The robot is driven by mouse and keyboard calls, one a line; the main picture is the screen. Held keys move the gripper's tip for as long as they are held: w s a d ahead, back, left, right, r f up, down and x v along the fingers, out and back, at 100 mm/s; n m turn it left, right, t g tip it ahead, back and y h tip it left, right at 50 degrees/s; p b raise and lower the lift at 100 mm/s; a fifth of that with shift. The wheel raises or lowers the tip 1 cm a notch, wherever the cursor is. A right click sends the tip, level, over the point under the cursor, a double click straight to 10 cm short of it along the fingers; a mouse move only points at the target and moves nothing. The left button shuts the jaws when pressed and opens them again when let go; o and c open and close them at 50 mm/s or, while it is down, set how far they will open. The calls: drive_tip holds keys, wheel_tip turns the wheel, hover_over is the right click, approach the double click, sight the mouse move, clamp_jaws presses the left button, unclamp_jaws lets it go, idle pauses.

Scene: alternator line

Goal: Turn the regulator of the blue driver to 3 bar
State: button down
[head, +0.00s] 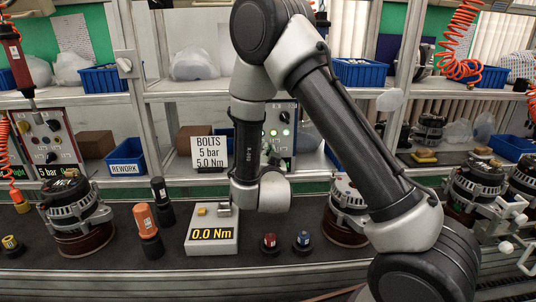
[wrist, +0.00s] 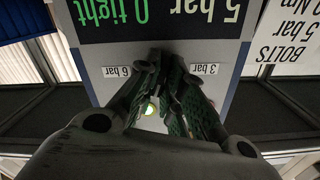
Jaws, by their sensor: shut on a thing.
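The regulator panel (wrist: 110,57) fills the top of the wrist view, upside down. Its dark display (wrist: 160,22) reads 5 bar in white and 0 tight in green. A 3 bar label (wrist: 203,69) and a 6 bar label (wrist: 117,71) flank my gripper (wrist: 168,80). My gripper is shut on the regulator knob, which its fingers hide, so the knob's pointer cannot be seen. In the head view my arm covers much of the same panel (head: 285,117), where green lamps show. I cannot make out the blue driver itself.
A BOLTS 5 bar 5.0 Nm sign (head: 210,152) stands left of the panel. A second panel (head: 48,140) stands at the far left. On the bench are a torque tester (head: 211,248) reading 0.0 Nm, an orange-topped tool (head: 146,220) and several alternators (head: 75,210).

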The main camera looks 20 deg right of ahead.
drive_tip(key=n, duration=2.1)
drive_tip(key=shift+f, duration=0.1)
drive_tip(key=shift+n, duration=0.5)
drive_tip(key=c, duration=1.5)
unclamp_jaws()
drive_tip(key=shift+c, duration=0.2)
